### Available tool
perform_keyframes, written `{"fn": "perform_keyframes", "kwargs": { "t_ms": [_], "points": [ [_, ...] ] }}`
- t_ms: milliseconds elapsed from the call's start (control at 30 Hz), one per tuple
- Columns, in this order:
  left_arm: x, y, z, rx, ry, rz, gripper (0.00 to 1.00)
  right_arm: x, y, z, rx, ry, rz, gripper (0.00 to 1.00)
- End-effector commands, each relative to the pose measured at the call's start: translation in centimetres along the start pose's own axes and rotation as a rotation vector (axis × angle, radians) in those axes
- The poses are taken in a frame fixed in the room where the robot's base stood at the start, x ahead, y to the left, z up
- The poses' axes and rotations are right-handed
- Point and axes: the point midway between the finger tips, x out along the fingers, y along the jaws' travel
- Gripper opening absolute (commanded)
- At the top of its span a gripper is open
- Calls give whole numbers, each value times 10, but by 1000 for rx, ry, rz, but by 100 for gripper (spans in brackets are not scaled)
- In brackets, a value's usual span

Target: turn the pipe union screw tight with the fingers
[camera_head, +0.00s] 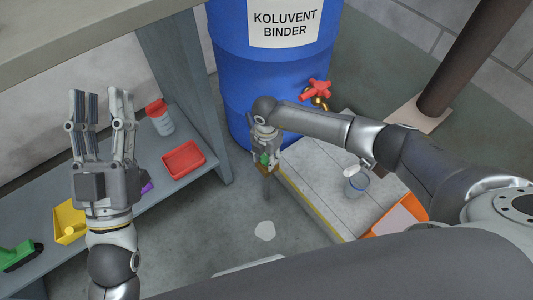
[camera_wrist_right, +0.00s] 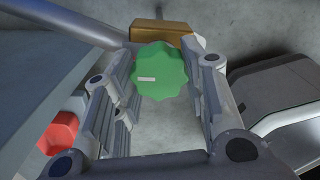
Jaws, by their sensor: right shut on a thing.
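A green lobed knob (camera_wrist_right: 160,72) with a small white mark sits between the fingers of my right gripper (camera_wrist_right: 165,90) in the right wrist view. I take it to be the union screw. A brass-coloured part (camera_wrist_right: 170,31) lies just behind it. My right gripper is shut on the knob. My left gripper (camera_head: 99,110) has its fingers apart and is empty, over the shelf side.
A blue drum (camera_head: 235,90) with a red-handled tap (camera_head: 316,90) stands behind. A pale platform (camera_head: 310,165) with a glass jar (camera_head: 356,184) lies right. A grey shelf (camera_head: 190,190) at left holds a red tray (camera_head: 183,159) and red-capped bottle (camera_head: 160,120).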

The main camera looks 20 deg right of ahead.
Motion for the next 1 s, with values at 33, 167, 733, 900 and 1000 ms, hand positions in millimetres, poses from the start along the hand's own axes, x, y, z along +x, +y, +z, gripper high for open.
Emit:
{"fn": "perform_keyframes", "kwargs": {
  "t_ms": [33, 167, 733, 900, 1000],
  "points": [
    [1, -1, 5, 2, -37, -2, 40, -2, 0, 0, 14, 0, -1, 16],
    [0, -2, 19, 5, -113, -5, 40, -1, 0, 0, 41, -1, 0, 16],
    [-3, -4, 32, 7, -179, -8, 40, 0, 0, 1, 64, -1, 1, 16],
    [-3, -4, 32, 7, -178, -7, 40, 0, 0, 1, 64, -1, 1, 56],
    [-3, -4, 32, 7, -178, -7, 40, 0, 0, 1, 63, -1, 1, 61]
  ]
}}
